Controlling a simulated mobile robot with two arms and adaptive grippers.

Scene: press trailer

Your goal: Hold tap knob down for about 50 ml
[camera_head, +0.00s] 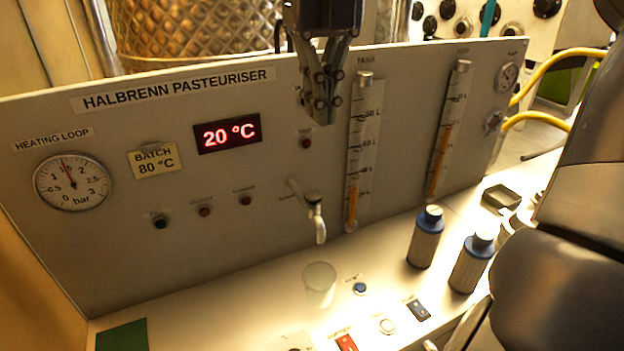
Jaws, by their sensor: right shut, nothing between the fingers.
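The metal tap (315,212) sticks out of the pasteuriser panel (250,270), low in its middle, with its spout pointing down. A thin bar juts to the left at its top; I cannot tell for certain which part is the knob. A clear, pale cup (320,284) stands on the bench below the spout, and its fill level is too faint to tell. My right gripper (321,118) hangs from the top of the view, fingers down and together, empty. It is above the tap and apart from it. My left gripper is not in view.
Two blue-capped bottles (425,238) stand right of the tap. A blue button (359,288), a red switch (346,342) and other controls sit on the bench (230,312). Sight tubes (352,200) rise right of the gripper. The display (227,133) reads 20 °C. My arm fills the right edge.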

